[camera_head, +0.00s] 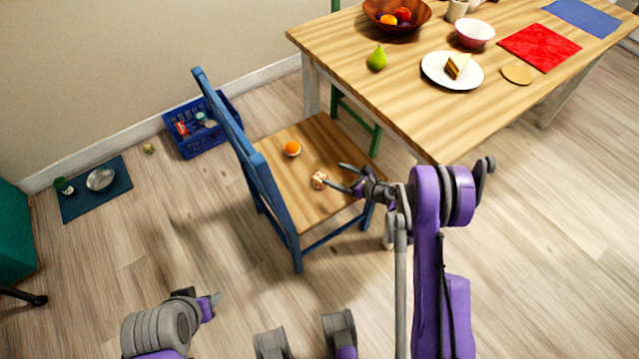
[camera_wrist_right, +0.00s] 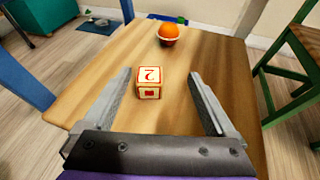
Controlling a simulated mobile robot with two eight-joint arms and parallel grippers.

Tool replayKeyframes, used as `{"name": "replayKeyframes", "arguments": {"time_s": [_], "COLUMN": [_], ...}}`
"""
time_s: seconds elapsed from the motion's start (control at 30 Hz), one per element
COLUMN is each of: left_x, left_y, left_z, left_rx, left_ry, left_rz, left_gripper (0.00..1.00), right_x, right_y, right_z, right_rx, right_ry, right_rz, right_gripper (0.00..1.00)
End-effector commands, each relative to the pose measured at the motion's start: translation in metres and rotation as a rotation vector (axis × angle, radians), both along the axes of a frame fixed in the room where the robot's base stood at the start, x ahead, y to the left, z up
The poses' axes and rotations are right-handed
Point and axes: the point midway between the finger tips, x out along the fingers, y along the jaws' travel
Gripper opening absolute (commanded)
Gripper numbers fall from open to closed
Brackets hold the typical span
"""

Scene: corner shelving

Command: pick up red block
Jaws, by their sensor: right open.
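A small cream block with red edges and a red "2" (camera_wrist_right: 149,83) sits on the wooden seat of the blue chair. It also shows small in the head view (camera_head: 319,180). My right gripper (camera_head: 341,178) is above the seat. In the wrist view its two fingers (camera_wrist_right: 162,90) are spread wide, with the block between them and nearer the left finger; neither finger visibly touches it. My left gripper (camera_head: 212,302) is low at the left of the head view, far from the chair, and its jaws are too unclear to read.
The blue chair back (camera_head: 243,145) rises to the left. The table (camera_head: 400,107) stands at right. A blue crate (camera_head: 190,145) and a mat (camera_head: 75,206) lie on the floor.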

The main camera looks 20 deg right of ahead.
Motion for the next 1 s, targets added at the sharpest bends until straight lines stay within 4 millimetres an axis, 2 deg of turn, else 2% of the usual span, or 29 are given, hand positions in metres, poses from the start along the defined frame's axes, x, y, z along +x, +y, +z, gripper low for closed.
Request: {"name": "replayKeyframes", "arguments": {"time_s": [0.03,0.13,0.5,0.67,0.83,1.0], "left_x": [0.000,0.000,0.001,0.001,0.002,0.002], "left_y": [0.000,0.000,0.000,0.000,0.000,0.000], "left_z": [-0.004,-0.005,-0.011,-0.012,-0.017,-0.020], "left_rx": [0.000,0.000,0.000,0.000,0.000,0.000], "left_ry": [0.001,0.002,0.004,0.004,0.006,0.007], "left_rz": [0.000,0.000,0.000,0.000,0.000,0.000], "left_gripper": [0.50,0.50,0.50,0.50,0.50,0.50], "right_x": [-0.004,-0.006,0.030,0.037,0.051,0.066], "right_y": [0.000,0.003,0.032,0.040,0.059,0.068], "right_z": [-0.015,-0.027,-0.045,-0.049,-0.057,-0.064], "right_rx": [-0.026,-0.053,-0.054,-0.054,-0.053,-0.053], "right_ry": [0.003,0.005,0.005,0.005,0.005,0.005], "right_rz": [0.026,0.054,0.056,0.056,0.057,0.055], "right_gripper": [0.91,0.91,0.91,0.91,0.91,0.91]}}
